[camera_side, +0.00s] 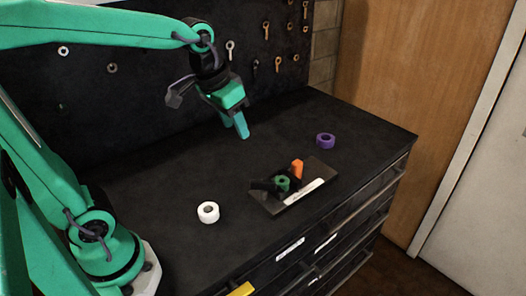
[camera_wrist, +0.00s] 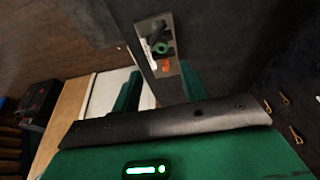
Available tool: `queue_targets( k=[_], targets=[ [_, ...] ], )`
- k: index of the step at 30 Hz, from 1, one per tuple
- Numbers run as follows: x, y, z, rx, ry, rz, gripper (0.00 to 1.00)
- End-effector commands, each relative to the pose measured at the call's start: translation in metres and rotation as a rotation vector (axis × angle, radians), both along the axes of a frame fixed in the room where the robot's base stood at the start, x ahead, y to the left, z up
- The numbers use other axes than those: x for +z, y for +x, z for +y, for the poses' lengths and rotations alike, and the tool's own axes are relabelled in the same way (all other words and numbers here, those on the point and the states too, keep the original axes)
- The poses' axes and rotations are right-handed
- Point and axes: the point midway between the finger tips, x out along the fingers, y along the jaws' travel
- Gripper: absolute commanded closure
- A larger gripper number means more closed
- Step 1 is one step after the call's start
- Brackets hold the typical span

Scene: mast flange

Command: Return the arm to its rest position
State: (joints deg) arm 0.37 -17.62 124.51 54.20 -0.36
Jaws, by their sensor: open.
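My gripper (camera_side: 241,131) hangs above the dark cabinet top (camera_side: 170,180), clear of everything on it. It is open and empty; its two green fingers also show in the wrist view (camera_wrist: 160,90), apart from each other. To its lower right in the side view lies a flat plate (camera_side: 312,195) with a white label. On the plate are a green ring (camera_side: 282,184), black pieces and an orange part (camera_side: 297,168). The green ring (camera_wrist: 162,48) and the orange part (camera_wrist: 166,66) also show in the wrist view.
A white ring (camera_side: 208,212) lies near the front left of the top, and a purple ring (camera_side: 326,140) near the right. A black pegboard (camera_side: 130,80) with hanging keys and rings stands behind. The cabinet's right edge drops beside a wooden door (camera_side: 400,90).

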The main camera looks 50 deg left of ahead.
Motion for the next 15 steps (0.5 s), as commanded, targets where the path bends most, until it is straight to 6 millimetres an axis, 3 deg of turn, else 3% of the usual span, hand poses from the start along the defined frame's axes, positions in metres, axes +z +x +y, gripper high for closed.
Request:
queue_targets(
  k=[9,15],
  targets=[
    [0.001,-0.057,0.001,0.001,0.001,-0.089,0.56],
    [-0.006,-0.085,0.002,0.001,0.002,-0.136,0.56]
  ],
)
